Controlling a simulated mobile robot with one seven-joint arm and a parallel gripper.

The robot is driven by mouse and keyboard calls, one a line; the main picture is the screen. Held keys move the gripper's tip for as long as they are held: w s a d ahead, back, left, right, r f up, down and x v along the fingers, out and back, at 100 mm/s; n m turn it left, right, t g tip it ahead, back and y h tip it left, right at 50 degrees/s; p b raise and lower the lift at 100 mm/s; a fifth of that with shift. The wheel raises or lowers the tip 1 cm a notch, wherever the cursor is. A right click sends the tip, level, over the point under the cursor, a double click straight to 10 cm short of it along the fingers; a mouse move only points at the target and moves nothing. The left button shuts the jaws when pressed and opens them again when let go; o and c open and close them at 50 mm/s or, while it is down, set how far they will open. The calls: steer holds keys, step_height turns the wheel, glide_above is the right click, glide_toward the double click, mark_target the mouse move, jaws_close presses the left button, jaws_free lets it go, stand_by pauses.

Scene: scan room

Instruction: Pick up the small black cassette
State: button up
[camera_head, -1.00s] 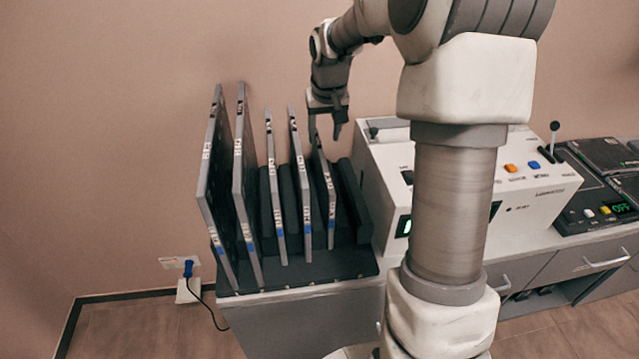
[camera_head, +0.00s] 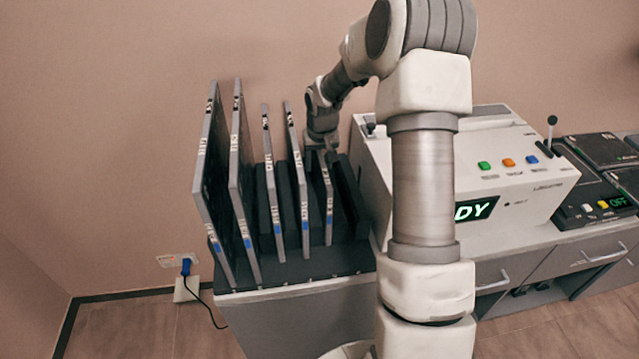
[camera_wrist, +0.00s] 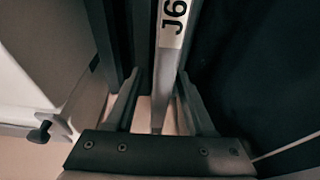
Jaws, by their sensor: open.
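The small black cassette, with a grey edge strip, looks to be the rightmost one (camera_head: 327,200) in the rack (camera_head: 300,270) in the head view. It stands upright in its slot. My gripper (camera_head: 322,152) is low at this cassette's top rear, its fingertips partly hidden there. In the wrist view my gripper (camera_wrist: 160,78) is open, with one finger on each side of the cassette's grey edge (camera_wrist: 165,75). That edge carries a white label reading "J6". A gap shows on both sides, so the fingers look apart from it.
Taller cassettes (camera_head: 240,190) stand upright to the left, the nearest (camera_head: 297,180) close beside my gripper. A dark rack divider (camera_head: 350,195) and the white scanner machine (camera_head: 400,185) with coloured buttons lie to the right. The wall is behind.

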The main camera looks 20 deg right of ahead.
jaws_close()
steer(key=shift+r, duration=0.1)
stand_by(1.3)
